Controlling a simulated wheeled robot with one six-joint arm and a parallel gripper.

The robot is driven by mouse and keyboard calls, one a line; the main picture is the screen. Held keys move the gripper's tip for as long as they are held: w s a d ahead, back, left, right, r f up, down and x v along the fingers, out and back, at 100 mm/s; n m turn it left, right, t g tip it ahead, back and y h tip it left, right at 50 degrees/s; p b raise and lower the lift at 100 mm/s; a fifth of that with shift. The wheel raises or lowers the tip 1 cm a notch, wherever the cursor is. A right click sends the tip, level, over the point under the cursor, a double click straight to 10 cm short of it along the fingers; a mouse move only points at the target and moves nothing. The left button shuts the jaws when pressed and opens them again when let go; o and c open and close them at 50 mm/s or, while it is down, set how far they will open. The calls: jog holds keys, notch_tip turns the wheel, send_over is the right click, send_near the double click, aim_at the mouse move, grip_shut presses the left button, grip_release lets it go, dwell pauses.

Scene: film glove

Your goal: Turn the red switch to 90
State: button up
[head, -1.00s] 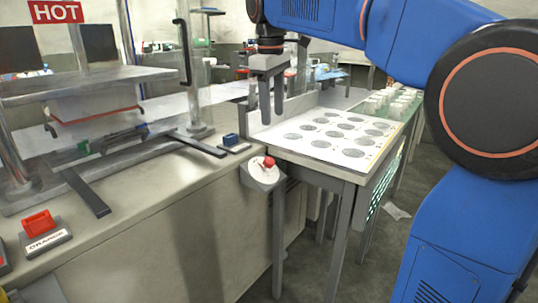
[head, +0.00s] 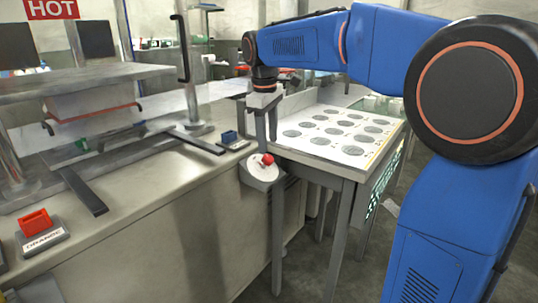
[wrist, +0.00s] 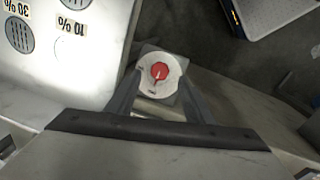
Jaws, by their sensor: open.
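The red switch (head: 267,159) is a small round knob on a white dial (head: 261,172) fixed at the bench corner. In the wrist view the red knob (wrist: 159,71) sits in the middle of the round white dial (wrist: 150,88), with a light pointer line on it. The dial markings are too small to read. My gripper (head: 267,145) points down just above the knob. In the wrist view its two fingers (wrist: 158,95) are apart, to the left and right of the dial, with nothing held between them. I cannot tell whether a finger touches the knob.
A white panel table with grey discs (head: 338,135) stands right beside the dial. Further left are an orange switch (head: 36,222) and a press-like frame (head: 90,87) with a HOT sign.

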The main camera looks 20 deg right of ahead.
aim_at(269, 158)
jog(key=shift+w+d+f, duration=0.15)
jog(key=shift+f, duration=1.35)
jog(key=shift+w+d+f, duration=0.1)
jog(key=shift+f, duration=1.35)
jog(key=c, duration=1.1)
